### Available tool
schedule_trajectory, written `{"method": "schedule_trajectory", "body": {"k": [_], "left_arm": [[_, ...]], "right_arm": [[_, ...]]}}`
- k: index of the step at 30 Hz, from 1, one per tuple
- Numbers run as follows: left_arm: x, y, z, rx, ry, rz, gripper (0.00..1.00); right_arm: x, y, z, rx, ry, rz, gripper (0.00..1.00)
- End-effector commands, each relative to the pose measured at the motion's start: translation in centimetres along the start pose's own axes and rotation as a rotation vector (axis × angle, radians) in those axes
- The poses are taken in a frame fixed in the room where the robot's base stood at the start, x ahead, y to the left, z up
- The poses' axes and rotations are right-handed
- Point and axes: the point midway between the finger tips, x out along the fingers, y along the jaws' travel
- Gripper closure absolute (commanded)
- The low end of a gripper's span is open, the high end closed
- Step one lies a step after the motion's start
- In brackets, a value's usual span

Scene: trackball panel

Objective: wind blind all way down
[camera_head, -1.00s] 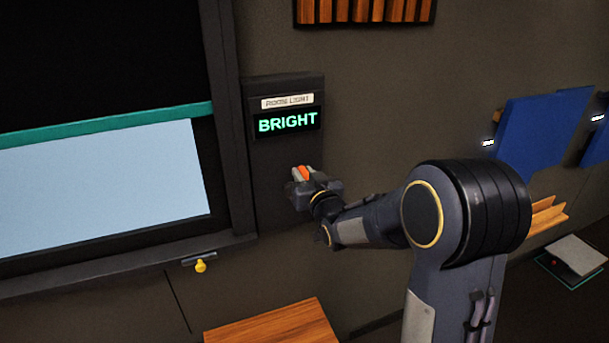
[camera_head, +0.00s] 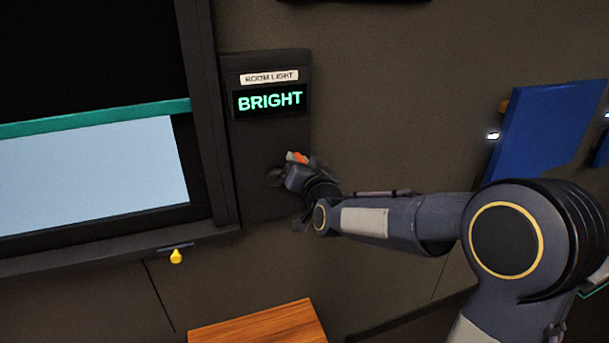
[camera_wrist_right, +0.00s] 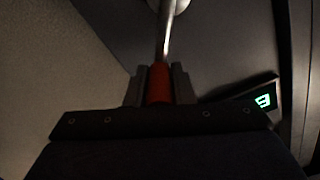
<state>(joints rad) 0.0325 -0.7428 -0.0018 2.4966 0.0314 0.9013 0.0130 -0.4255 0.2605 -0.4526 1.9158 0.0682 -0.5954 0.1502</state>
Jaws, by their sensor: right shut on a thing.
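The dark blind (camera_head: 85,55) hangs in the window at the left of the head view. Its teal bottom bar (camera_head: 95,119) lies across the window, with the light-blue pane (camera_head: 90,175) showing below it. My right gripper (camera_head: 295,162) is at the wall panel, right of the window. In the right wrist view it is shut on the red-orange crank handle (camera_wrist_right: 158,84), with a metal rod (camera_wrist_right: 165,38) running on from the handle. The head view shows only a bit of the handle; the rest is hidden by the gripper. My left gripper is out of view.
The dark wall panel (camera_head: 262,190) carries a ROOM LIGHT label (camera_head: 269,77) and a sign reading BRIGHT (camera_head: 270,101). A yellow knob (camera_head: 176,256) hangs under the window sill. A wooden surface (camera_head: 260,325) is below, and a blue board (camera_head: 545,130) is at the right.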

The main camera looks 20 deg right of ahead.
Motion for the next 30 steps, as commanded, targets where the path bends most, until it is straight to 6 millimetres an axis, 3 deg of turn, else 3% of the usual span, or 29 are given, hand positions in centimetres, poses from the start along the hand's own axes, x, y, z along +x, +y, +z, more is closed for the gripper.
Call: {"method": "schedule_trajectory", "body": {"k": [1, 12, 30], "left_arm": [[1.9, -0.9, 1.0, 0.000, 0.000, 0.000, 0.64], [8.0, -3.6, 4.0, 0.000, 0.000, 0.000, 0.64], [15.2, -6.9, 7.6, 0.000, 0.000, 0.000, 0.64]], "right_arm": [[0.0, 1.0, 0.9, 0.048, 0.007, 0.003, 1.00], [0.0, 3.3, 2.0, 0.398, 0.006, 0.003, 1.00], [0.0, 5.8, 5.0, 0.968, 0.004, 0.002, 1.00]]}}
